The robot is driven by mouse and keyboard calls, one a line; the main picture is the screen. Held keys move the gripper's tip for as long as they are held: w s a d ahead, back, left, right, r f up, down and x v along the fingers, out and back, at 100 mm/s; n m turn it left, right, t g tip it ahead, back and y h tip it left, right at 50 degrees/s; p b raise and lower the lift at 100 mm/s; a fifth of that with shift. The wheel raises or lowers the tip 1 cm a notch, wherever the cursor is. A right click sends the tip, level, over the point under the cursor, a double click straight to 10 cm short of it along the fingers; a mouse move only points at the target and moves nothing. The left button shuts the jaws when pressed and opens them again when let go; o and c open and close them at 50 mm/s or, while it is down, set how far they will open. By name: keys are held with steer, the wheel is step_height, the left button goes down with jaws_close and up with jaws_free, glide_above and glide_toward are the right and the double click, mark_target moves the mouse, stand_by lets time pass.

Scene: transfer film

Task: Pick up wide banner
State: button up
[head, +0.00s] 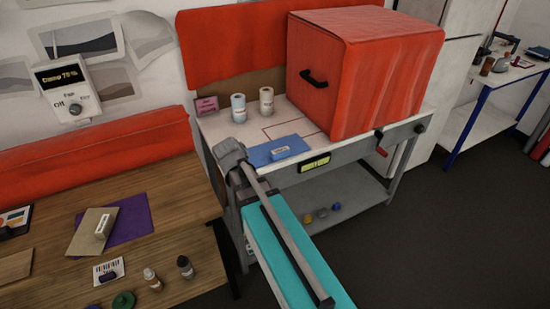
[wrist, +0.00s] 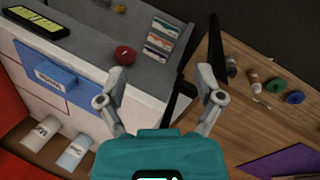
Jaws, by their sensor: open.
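No piece is clearly readable as the wide banner. A small blue block with a white label (head: 281,154) lies on a blue sheet on the grey workbench, and its lettering is too small to read for sure. The block also shows at the left in the wrist view (wrist: 50,69). A red panel (head: 215,45) hangs behind the bench, and a long red roll (head: 90,155) lies along the back of the wooden table. My gripper (wrist: 162,70) is open and empty, its fingers apart above the gap between bench and table. The labelled block is left of its fingers.
The wooden table (head: 50,225) holds a purple sheet (head: 130,218), a labelled tan pad and small bottles. A dark floor (head: 440,230) lies open at the right.

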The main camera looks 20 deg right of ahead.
steer(key=w+d+f+n+h+b, duration=0.35)
steer(key=w+n+h+b, duration=0.2)
steer(key=w, duration=0.45)
steer(key=n+h+b, duration=0.4)
steer(key=n+b, duration=0.1)
steer(key=n, duration=0.2)
glide_toward(272, 153)
steer(key=shift+s+a+f, duration=0.25)
steer(key=shift+s+f, duration=0.1)
steer(key=shift+s, duration=0.3)
steer(key=shift+w+r+n, duration=0.3)
steer(key=shift+w+n, duration=0.05)
steer(key=shift+w, duration=0.05)
steer(key=shift+d, duration=0.1)
steer(key=b+x, duration=0.3)
steer(key=x, duration=0.4)
steer(key=shift+d+f, duration=0.15)
steer(key=shift+d, duration=0.6)
steer(key=shift+w, duration=0.1)
steer(key=shift+b+x, duration=1.05)
steer(key=shift+x, duration=1.55)
